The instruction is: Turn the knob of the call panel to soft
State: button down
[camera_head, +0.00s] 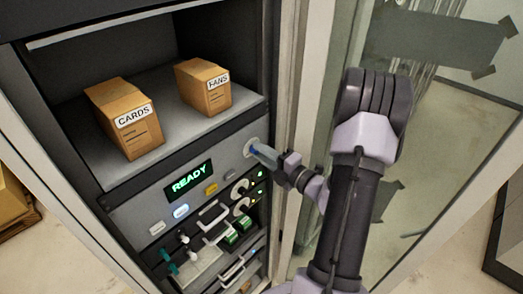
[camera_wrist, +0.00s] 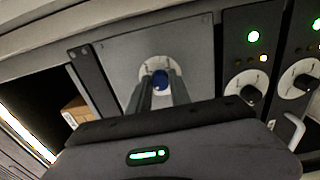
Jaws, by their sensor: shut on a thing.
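The call panel (camera_head: 222,165) is a grey strip in the rack with a green "READY" display (camera_head: 189,180) and several buttons. It also shows in the wrist view (camera_wrist: 115,55). Its knob is at the panel's right end; in the wrist view the blue knob (camera_wrist: 160,80) sits on a pale round dial (camera_wrist: 149,66). My gripper (camera_head: 261,151) reaches it from the right. In the wrist view my gripper's two fingers (camera_wrist: 160,92) are shut on the knob, one on each side. The fingers hide part of the dial. No setting marks are readable.
Boxes marked "CARDS" (camera_head: 125,118) and "FANS" (camera_head: 204,86) stand on the shelf (camera_head: 165,122) above. Two black-handled dials with lit lamps sit beside the panel in the wrist view (camera_wrist: 247,92). Handles and cables (camera_head: 183,255) fill the lower rack. A glass door (camera_head: 335,130) stands at right.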

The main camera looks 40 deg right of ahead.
dwell(0.3)
jog(key=c, duration=1.2)
grip_release()
jog(key=shift+s, duration=0.1)
jog(key=s+b, duration=0.1)
jog(key=s, duration=0.4)
jog(key=s+d+b, duration=0.1)
jog(key=s, duration=0.5)
jog(key=s+b, duration=0.2)
jog(key=s, duration=0.4)
jog(key=shift+s+d, duration=0.1)
jog(key=shift+d, duration=0.1)
